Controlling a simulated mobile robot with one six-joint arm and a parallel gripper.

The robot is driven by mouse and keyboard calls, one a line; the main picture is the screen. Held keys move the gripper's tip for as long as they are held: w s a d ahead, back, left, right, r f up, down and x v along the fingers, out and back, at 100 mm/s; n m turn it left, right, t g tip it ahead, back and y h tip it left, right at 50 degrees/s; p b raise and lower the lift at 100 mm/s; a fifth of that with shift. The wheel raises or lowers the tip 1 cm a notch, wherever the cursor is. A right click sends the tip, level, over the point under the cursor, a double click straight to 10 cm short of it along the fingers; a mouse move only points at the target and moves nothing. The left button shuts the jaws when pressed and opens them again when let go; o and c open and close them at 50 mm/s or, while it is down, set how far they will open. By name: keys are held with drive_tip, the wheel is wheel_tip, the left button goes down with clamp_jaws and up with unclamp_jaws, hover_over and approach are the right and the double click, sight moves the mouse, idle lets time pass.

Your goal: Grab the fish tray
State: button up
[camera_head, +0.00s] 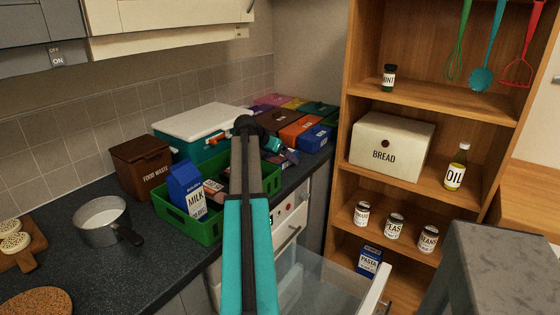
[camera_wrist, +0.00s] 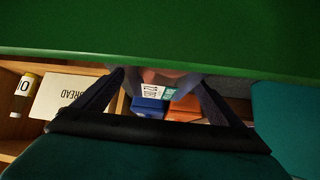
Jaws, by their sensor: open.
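A green crate (camera_head: 186,228) stands on the dark counter with a blue milk carton (camera_head: 186,188) and a pinkish pack (camera_head: 214,191) in it. Another small dark pack with a pale label (camera_head: 288,158) shows at the crate's far right end. I cannot read which one is the fish tray. My gripper (camera_head: 284,152) is at that far end, partly hidden by my arm. In the wrist view, my gripper (camera_wrist: 165,92) is open, with a pinkish item (camera_wrist: 160,75) partly visible between and beyond its fingers. I cannot tell whether they touch it. A green surface fills the top.
A teal cool box with white lid (camera_head: 205,121) and a brown food waste bin (camera_head: 140,165) stand behind the crate. Coloured boxes (camera_head: 300,127) stand beyond. A pot (camera_head: 102,220) is at left. Wooden shelves hold a bread bin (camera_head: 390,145). A clear drawer (camera_head: 325,285) is pulled out below.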

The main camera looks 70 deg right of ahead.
drive_tip(key=c, duration=1.4)
drive_tip(key=shift+r, duration=0.1)
drive_tip(key=shift+r+b, duration=0.4)
drive_tip(key=shift+r, duration=4.6)
